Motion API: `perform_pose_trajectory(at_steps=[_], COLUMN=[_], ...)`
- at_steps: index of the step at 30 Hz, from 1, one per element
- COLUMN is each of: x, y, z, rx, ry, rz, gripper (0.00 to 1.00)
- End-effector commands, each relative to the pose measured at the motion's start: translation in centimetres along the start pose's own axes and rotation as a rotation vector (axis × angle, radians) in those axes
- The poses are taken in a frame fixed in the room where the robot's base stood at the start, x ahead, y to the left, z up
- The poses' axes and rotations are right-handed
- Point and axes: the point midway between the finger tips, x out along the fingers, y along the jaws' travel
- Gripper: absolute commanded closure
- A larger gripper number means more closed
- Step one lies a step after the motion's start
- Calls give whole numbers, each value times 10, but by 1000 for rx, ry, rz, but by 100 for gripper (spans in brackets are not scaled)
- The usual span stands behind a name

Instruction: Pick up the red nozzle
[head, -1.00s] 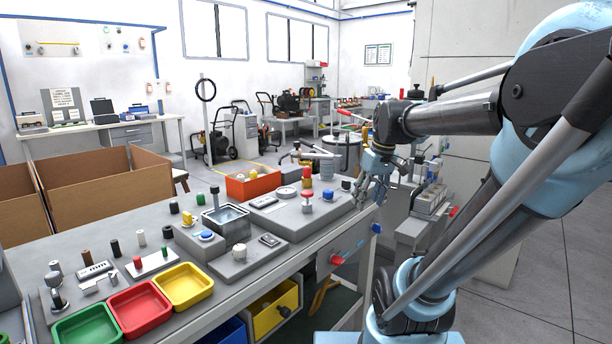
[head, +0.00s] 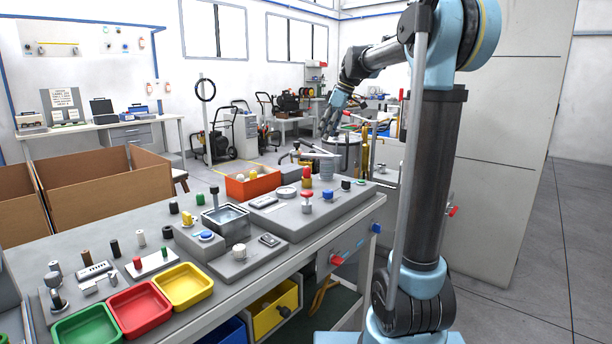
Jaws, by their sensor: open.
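Several small red parts are on the grey bench (head: 125,225), and I cannot tell for certain which one is the nozzle. One red-topped piece (head: 307,174) stands upright at the far right of the bench, on or behind the raised grey block. A red knob (head: 307,196) on a short stem stands just in front of it. A small red peg (head: 137,262) stands on a white plate at the left. My gripper (head: 328,133) is open, raised above and beyond the bench's far right, pointing down. Nothing shows between its fingers.
Green (head: 88,326), red (head: 140,308) and yellow (head: 184,286) trays line the bench front. A metal basin (head: 226,217) stands mid-bench. An orange bin (head: 252,184) sits at the far edge. A metal drum (head: 343,155) stands behind the bench, near my gripper.

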Motion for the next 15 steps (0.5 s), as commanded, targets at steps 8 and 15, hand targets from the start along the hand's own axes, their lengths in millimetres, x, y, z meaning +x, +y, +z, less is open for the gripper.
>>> perform_pose_trajectory(at_steps=[8, 15], x=[38, 80], y=[1, 1], z=[-2, -2], rx=[-8, -7], ry=[1, 1], rz=[-1, -1], gripper=[51, 51])
